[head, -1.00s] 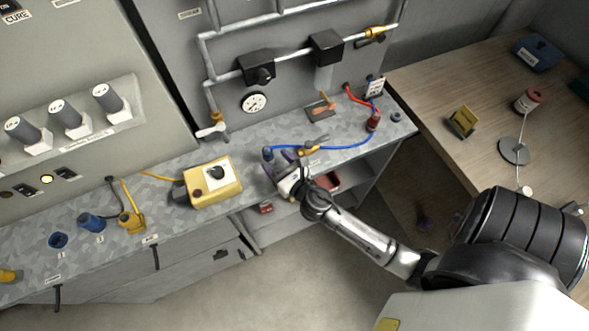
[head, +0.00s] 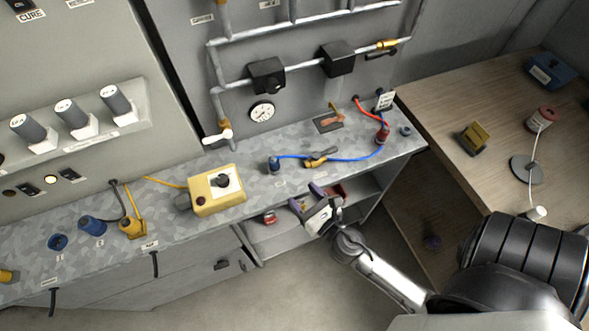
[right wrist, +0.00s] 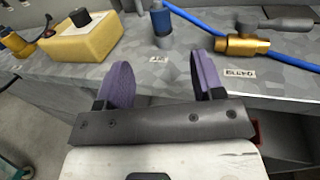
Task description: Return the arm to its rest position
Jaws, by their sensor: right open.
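My right gripper (head: 308,198) is open and empty, just off the front edge of the grey speckled bench (head: 120,262). Its two purple finger pads stand apart in the right wrist view (right wrist: 158,85), with nothing between them. Beyond them on the bench stand a blue connector (right wrist: 160,22) on the blue hose and a brass valve (right wrist: 247,45). The connector also shows in the head view (head: 273,165), apart from the gripper. My right arm reaches in from the lower right. My left gripper is not in view.
A yellow control box (head: 216,191) sits on the bench left of the gripper. An open shelf (head: 275,237) with red items lies under the bench. A wooden table (head: 500,140) with a spool is at the right. The floor (head: 250,300) in front is clear.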

